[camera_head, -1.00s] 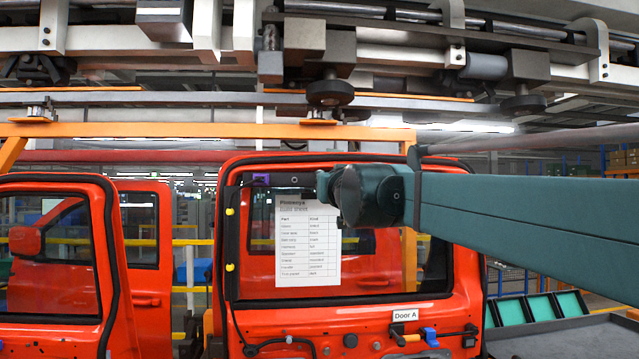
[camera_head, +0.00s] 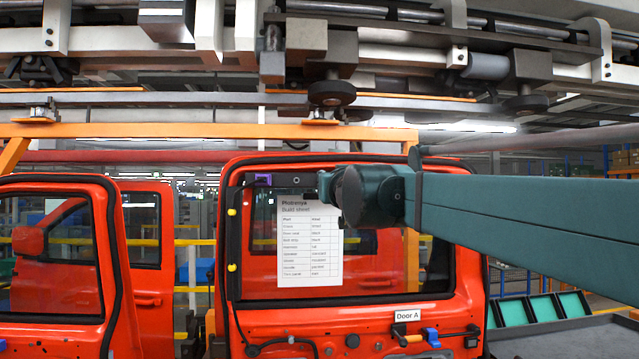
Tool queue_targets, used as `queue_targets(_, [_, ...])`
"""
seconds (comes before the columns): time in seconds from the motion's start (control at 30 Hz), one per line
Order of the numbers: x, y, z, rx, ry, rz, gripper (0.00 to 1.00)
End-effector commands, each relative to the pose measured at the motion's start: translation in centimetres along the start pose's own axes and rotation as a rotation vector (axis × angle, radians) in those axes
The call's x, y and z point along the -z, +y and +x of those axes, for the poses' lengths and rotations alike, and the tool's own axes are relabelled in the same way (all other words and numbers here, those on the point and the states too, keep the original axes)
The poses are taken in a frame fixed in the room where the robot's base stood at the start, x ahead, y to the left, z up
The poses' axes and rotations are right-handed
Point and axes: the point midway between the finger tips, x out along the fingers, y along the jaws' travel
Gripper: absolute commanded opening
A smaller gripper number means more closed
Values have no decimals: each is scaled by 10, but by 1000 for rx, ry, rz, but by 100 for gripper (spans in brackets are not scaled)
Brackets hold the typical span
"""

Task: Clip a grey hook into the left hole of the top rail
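The top rail (camera_head: 285,181) is the dark bar across the top of Door A's window opening. A purple clip (camera_head: 263,179) sits near its left end. A small dark piece (camera_head: 309,194) shows on the rail just left of my arm's end; I cannot tell whether it is a grey hook. My gripper (camera_head: 325,186) is at the left end of my teal arm, in front of the rail. Its fingers are too dark and small to make out, and I cannot see whether it holds anything. The rail's holes cannot be made out, and my arm hides its right part.
A build sheet (camera_head: 296,245) hangs in the window below the rail. Door A (camera_head: 350,318) is orange, with yellow clips (camera_head: 232,268) on its left edge. Another orange door (camera_head: 60,330) stands left. Teal-lined trays (camera_head: 545,309) lie at lower right. An orange beam (camera_head: 230,130) runs above.

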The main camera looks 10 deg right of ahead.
Motion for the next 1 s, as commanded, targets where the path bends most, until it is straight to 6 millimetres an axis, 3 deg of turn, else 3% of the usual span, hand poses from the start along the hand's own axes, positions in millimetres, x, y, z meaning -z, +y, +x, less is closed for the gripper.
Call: queue_targets(1.0, [-1,0,6,0,0,1,6])
